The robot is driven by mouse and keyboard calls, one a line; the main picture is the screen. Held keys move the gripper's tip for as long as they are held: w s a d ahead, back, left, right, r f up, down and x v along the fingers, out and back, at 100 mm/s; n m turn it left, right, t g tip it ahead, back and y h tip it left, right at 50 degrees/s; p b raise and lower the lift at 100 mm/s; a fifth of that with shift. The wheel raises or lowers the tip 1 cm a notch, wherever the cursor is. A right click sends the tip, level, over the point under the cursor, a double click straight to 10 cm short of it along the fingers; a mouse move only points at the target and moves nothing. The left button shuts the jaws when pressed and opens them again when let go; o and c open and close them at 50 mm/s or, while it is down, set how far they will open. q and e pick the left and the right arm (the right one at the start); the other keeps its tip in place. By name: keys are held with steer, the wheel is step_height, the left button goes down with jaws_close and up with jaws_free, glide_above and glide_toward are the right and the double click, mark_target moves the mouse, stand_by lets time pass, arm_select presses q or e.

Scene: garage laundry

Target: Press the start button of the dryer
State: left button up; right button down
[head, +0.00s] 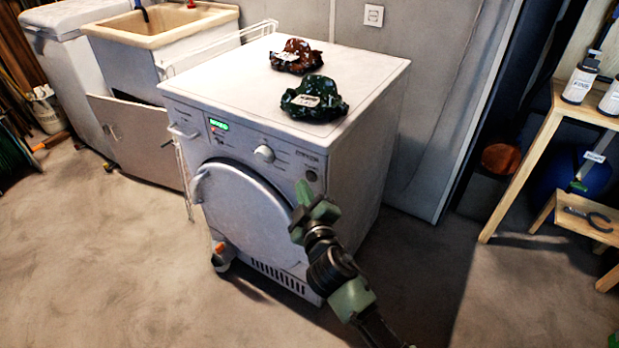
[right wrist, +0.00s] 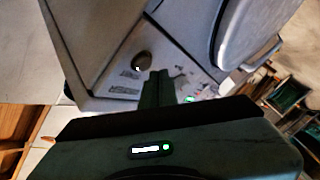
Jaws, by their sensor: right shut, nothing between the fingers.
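The white dryer (head: 235,200) stands in the middle of the head view, its round door (head: 240,195) closed. Its front panel has a lit green display (head: 218,124), a pale knob (head: 264,153) and a dark round button (head: 311,176) at the right end. My right gripper (head: 302,188) is shut and empty, in front of the dryer just below that button. In the right wrist view the shut fingers (right wrist: 158,76) point at the panel, beside the dark round button (right wrist: 142,61). I cannot tell whether they touch the panel. My left gripper is not in view.
Two crumpled bags, one brown (head: 297,57) and one dark green (head: 315,99), lie on the dryer's top. A sink cabinet (head: 130,130) stands to the left. A wooden shelf (head: 545,130) with bottles stands at the right. The floor in front is mostly clear.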

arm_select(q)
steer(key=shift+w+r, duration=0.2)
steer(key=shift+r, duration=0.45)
arm_select(e)
steer(key=s+a, duration=0.1)
steer(key=s, duration=0.1)
steer(key=s+a, duration=0.2)
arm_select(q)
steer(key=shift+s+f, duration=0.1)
